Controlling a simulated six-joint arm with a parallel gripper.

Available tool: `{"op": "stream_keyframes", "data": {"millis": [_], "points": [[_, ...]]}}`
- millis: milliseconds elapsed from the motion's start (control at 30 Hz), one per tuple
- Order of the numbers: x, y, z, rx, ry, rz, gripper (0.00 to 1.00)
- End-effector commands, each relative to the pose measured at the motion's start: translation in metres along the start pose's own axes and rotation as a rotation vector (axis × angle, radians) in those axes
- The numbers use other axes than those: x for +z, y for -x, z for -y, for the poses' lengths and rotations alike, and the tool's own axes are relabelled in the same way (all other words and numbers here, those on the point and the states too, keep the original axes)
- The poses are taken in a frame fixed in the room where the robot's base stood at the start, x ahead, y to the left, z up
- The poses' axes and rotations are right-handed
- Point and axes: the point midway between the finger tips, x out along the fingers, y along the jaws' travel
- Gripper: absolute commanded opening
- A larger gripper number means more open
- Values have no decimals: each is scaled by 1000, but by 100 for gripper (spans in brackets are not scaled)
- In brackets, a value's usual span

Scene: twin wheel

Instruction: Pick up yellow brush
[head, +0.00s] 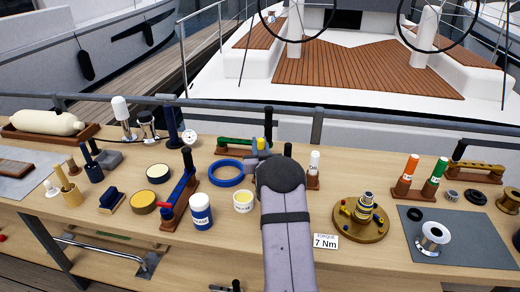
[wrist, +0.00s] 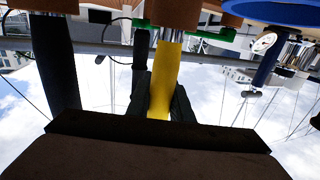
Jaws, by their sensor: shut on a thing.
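My gripper (head: 259,146) is shut on the yellow brush, above the far middle part of the bench. In the wrist view, which looks upside down, the dark fingers of my gripper (wrist: 165,98) press on both sides of the yellow handle (wrist: 164,82). The brush runs from the fingers to a brown part at the top edge of that picture. In the head view only a small yellow bit of the brush (head: 262,143) shows, and my arm hides the rest. I cannot tell whether the brush touches the bench or a holder.
A green-handled tool (head: 232,142) lies close behind my gripper. A blue ring (head: 226,173), a yellow-topped tub (head: 243,201) and a blue jar (head: 201,212) stand to its left. A white-topped bottle (head: 314,165) and a brass wheel part (head: 361,218) stand to its right.

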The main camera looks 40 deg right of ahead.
Motion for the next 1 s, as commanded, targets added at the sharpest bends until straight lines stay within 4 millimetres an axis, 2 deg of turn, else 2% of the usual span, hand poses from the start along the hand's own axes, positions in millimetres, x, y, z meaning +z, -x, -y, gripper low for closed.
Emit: {"op": "stream_keyframes", "data": {"millis": [533,700,967,1000], "points": [[-80,0,0,0,0,-4,0],[-90,0,0,0,-1,-1,0],[-92,0,0,0,0,-1,0],[-92,0,0,0,0,-1,17]]}}
